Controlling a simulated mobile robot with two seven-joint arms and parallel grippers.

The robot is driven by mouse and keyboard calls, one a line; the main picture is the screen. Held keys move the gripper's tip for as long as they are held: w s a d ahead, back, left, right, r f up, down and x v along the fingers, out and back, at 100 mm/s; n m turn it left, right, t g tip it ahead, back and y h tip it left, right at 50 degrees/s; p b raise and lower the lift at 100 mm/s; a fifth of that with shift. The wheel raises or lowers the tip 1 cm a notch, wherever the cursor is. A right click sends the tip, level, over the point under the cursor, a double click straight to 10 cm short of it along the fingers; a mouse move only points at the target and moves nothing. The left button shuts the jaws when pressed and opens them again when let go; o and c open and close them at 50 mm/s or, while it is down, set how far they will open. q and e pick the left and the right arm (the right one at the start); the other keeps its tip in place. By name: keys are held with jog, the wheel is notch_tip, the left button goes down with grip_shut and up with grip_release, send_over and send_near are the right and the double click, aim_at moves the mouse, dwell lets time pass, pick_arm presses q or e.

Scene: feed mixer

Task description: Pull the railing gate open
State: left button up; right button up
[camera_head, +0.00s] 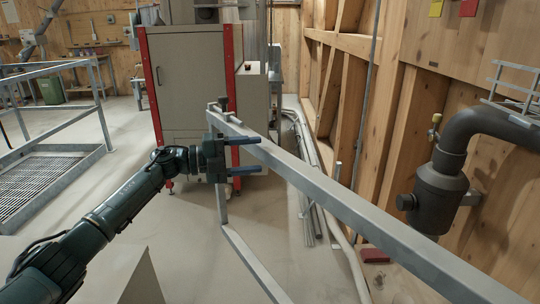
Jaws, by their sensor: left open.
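The railing gate (350,205) is a grey metal frame. Its top rail runs from an upright end near the picture's middle down to the lower right corner, and a lower bar slants off the bottom edge. My left gripper (258,155) is open at the upright end, with its two blue fingers pointing right. The upper finger overlaps the top rail and the lower one shows just below it. I cannot tell whether either touches the gate. The gripper body hides part of the upright. My right gripper is not in view.
A tall grey cabinet with red edges (190,80) stands behind the gate. At left is a railed metal grating (45,180). A dark pipe (440,180) hangs by the wooden wall at right. Pipes run along the wall's foot. Bare floor lies left of the gate.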

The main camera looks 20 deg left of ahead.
pick_arm(q)
jog(key=v, duration=0.6)
jog(key=shift+a, duration=0.25)
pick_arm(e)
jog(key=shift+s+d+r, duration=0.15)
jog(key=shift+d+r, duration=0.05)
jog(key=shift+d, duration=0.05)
pick_arm(q)
jog(key=shift+s, duration=0.1)
